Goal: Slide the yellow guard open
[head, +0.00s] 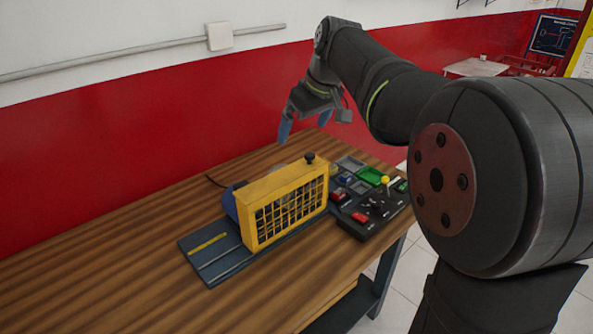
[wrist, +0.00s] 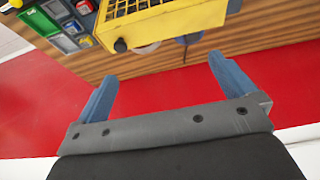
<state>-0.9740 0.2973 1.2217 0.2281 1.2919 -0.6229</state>
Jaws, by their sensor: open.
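The yellow guard (head: 262,191) is a box-shaped cover with a mesh front and a black knob (head: 310,158) on top near its right end. It stands on a dark base plate with rails (head: 218,262) on the wooden bench. A bare stretch of rail shows to its left. In the wrist view the guard (wrist: 165,22) is at the top, with the knob (wrist: 120,45) near its lower left corner. My gripper (head: 304,128) is open and empty, above and behind the guard, apart from it. Its two blue fingers (wrist: 166,88) show wide apart in the wrist view.
A dark control panel (head: 372,215) with coloured parts and a tray with a green compartment (head: 371,176) sit right of the guard. A blue part (head: 230,203) shows behind the guard. The red wall (head: 120,140) is behind the bench. The bench's left side (head: 90,270) is clear.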

